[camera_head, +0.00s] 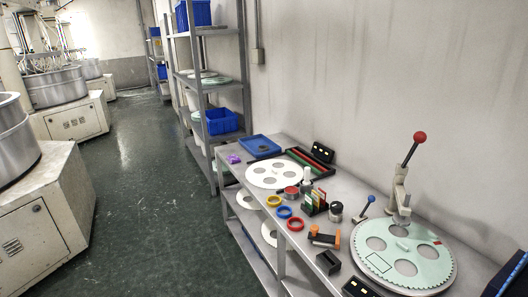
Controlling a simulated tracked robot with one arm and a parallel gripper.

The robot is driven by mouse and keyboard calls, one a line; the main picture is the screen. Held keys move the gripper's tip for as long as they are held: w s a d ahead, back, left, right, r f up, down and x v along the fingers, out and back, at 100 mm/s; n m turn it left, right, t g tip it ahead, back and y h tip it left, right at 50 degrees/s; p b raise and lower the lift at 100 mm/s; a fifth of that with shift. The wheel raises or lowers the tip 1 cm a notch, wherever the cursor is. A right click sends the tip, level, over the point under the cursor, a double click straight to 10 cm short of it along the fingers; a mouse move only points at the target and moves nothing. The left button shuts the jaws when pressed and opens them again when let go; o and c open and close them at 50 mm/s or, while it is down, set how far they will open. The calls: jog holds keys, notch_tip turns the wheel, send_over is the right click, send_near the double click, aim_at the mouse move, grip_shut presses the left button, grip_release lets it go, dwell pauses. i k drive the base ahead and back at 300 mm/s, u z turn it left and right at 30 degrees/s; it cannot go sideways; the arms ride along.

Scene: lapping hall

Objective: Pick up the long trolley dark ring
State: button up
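I cannot make out a dark ring for certain. Three small rings lie in a row on the near left part of a long grey bench (267,187): a yellow ring (273,201), a blue ring (283,212) and a red ring (295,224). I cannot tell whether this bench is the long trolley. A small dark round jar or pot (335,212) stands to the right of the rings. My gripper is not in view.
On the bench are a white disc (270,181), a pale green toothed disc (404,275) under a red-knobbed lever press (419,138), a blue tray (260,147) and small blocks. A grey rack (177,82) stands behind. Large machines (50,175) stand left; the green floor (150,190) between is clear.

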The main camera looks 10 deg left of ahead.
aim_at(263, 147)
jog(key=u, duration=0.45)
jog(key=k, duration=1.1)
jog(key=u, duration=0.9)
jog(key=i, duration=4.05)
jog(key=z, duration=0.4)
jog(key=i, duration=1.3)
jog(key=z, duration=1.3)
jog(key=i, duration=0.95)
jog(key=z, duration=0.75)
